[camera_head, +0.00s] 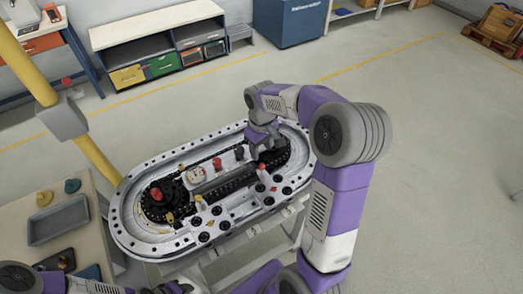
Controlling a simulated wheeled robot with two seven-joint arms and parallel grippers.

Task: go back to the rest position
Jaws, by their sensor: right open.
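My right gripper (262,137) is over the right part of the oval ring track (127,221), near its far inner edge. Its arm comes in from the right, and the gripper is open. I cannot tell whether it touches anything on the track. A black round hub with a red knob (156,195) is at the track's left end. A red part (217,163) and a white gauge-like part stand in the middle. Purple and dark links of mine show at the bottom edge, but the left gripper is not visible.
A side table at the left holds a grey tray (58,220) and small yellow and teal pieces. A yellow post with a grey box (62,118) rises beside the track. A low shelf with coloured bins and a blue cabinet (290,22) stand behind.

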